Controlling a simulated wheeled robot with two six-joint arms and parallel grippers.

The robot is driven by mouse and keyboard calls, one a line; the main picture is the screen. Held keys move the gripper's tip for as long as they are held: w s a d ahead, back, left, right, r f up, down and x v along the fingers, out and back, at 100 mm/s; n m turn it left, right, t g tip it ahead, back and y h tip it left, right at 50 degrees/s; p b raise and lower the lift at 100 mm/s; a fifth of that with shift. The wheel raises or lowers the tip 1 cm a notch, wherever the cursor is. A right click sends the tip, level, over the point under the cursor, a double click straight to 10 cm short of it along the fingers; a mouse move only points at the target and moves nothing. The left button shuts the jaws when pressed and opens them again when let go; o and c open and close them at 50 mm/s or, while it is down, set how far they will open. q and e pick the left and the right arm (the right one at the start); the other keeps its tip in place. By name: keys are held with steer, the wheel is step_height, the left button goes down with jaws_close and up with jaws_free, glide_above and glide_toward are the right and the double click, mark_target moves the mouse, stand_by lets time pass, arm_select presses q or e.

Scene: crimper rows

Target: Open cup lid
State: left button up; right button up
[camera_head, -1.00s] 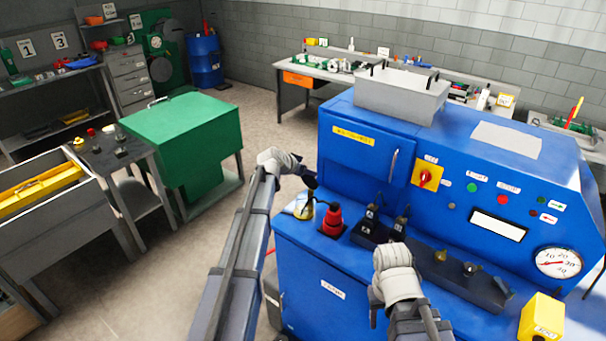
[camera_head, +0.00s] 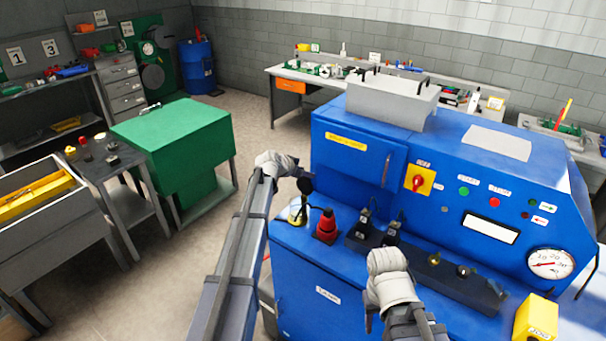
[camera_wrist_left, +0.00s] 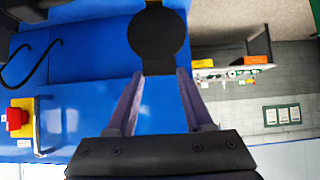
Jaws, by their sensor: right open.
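A small pale cup (camera_head: 296,212) with a yellow patch stands on the blue bench's left end. A round black piece (camera_head: 305,186), apparently its lid, is above it, beside my left wrist. In the left wrist view a black disc with a short tab (camera_wrist_left: 157,35), apparently the same lid, lies just beyond my left gripper (camera_wrist_left: 160,73). That gripper's fingers stand apart at either side of the tab; contact cannot be told. My right gripper (camera_head: 370,320) is open, low in front of the bench, mostly hidden by its wrist.
A red and black object (camera_head: 326,227) stands right of the cup. A dark block with black fittings (camera_head: 392,236) lies along the bench ledge. The blue control panel (camera_head: 455,215) rises behind, with a red-yellow switch (camera_head: 419,180). A yellow box (camera_head: 536,315) is at lower right.

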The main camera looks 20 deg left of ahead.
arm_select(q)
steer(key=o, duration=0.4)
steer(key=p+v, duration=0.4)
steer(key=v, duration=0.3)
steer(key=shift+s+a+r+p, duration=0.1)
steer(key=shift+s+r+p, duration=0.1)
steer(key=shift+s+p, duration=0.15)
